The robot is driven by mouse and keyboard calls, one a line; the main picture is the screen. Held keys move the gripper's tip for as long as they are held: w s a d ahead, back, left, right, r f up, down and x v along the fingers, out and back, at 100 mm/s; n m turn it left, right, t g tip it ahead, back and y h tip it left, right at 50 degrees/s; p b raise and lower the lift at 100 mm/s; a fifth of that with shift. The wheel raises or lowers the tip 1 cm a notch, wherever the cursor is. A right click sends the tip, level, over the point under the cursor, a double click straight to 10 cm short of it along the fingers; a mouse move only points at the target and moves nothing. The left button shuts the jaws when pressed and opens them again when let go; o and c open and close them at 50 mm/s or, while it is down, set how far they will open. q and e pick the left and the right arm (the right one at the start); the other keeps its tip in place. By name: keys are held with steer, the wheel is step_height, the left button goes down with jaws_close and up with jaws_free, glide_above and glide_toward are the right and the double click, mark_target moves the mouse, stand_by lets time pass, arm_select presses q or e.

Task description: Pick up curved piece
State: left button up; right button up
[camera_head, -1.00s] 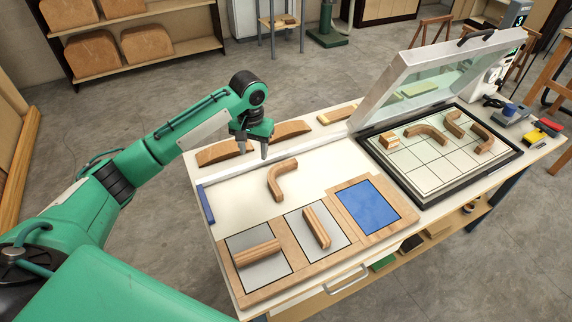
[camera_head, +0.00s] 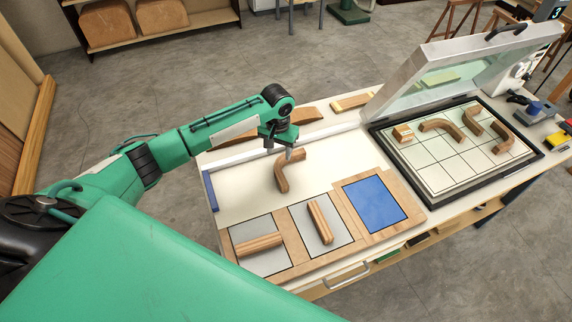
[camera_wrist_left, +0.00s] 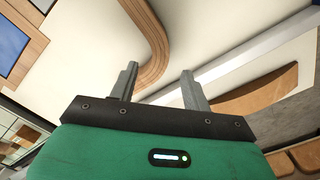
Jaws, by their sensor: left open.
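A curved wooden piece (camera_head: 284,174) lies on the pale bench top, just below my left gripper (camera_head: 279,153) in the head view. In the left wrist view, the curved piece (camera_wrist_left: 152,45) runs down from the top toward the space between the jaws. The left gripper (camera_wrist_left: 160,88) is open, with its two grey fingers apart and nothing held between them. In the head view the fingertips overlap the far end of the piece; I cannot tell whether they touch. My right gripper is not in view.
A wooden board (camera_head: 293,266) holds two straight blocks (camera_head: 259,244) (camera_head: 319,222) on grey panels and a blue panel (camera_head: 374,204). A press with a raised lid (camera_head: 470,66) stands at right, with several wooden pieces on its gridded bed (camera_head: 435,179). Flat curved wood (camera_head: 300,115) lies behind.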

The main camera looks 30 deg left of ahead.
mark_target(279, 161)
arm_select(q)
step_height(279, 161, down, 4)
steer(key=shift+r+p, duration=0.25)
steer(key=shift+p, duration=0.4)
steer(key=shift+f, duration=0.35)
steer(key=c, duration=0.9)
jaws_close()
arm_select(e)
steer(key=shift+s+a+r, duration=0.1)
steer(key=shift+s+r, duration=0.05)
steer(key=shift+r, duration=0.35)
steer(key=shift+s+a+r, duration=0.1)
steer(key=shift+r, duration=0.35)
